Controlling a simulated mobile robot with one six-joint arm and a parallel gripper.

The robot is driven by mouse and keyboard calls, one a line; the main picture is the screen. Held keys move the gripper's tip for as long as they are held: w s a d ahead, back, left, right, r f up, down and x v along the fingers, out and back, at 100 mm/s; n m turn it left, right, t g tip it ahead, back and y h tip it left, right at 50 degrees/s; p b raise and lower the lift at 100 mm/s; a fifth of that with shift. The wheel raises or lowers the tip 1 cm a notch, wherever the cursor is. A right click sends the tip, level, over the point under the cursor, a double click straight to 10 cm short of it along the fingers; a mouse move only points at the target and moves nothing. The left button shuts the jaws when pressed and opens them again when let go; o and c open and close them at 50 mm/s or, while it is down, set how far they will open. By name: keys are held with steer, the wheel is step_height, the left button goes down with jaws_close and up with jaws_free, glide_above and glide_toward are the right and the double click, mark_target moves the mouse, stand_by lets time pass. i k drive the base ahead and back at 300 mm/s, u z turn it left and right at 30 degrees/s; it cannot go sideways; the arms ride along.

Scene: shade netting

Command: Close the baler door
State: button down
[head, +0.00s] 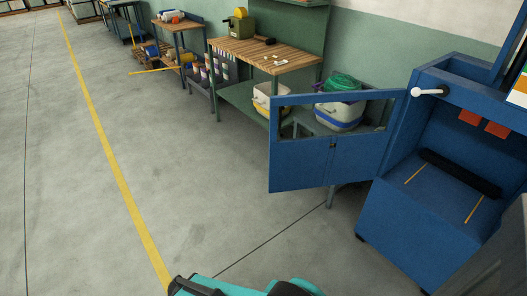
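The blue baler (400,225) stands at the right, with its chamber facing me and partly cut off by the right edge. Its blue door (303,164) stands wide open, swung out to the left of the chamber. The door has a solid lower panel and an open frame above, through which the bench behind shows. A white-knobbed lever (429,92) sticks out at the upper left of the chamber opening. Inside lies a black roll (460,173) with yellow cords. My gripper is not in view; teal and black parts of my body show at the bottom edge.
A second small bench (180,24) stands farther left. The grey floor in front of the door and along the yellow line (104,164) is clear.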

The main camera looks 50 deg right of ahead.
mark_target(295, 164)
steer(key=z, duration=0.1)
steer(key=i, duration=0.95)
steer(key=u, duration=0.05)
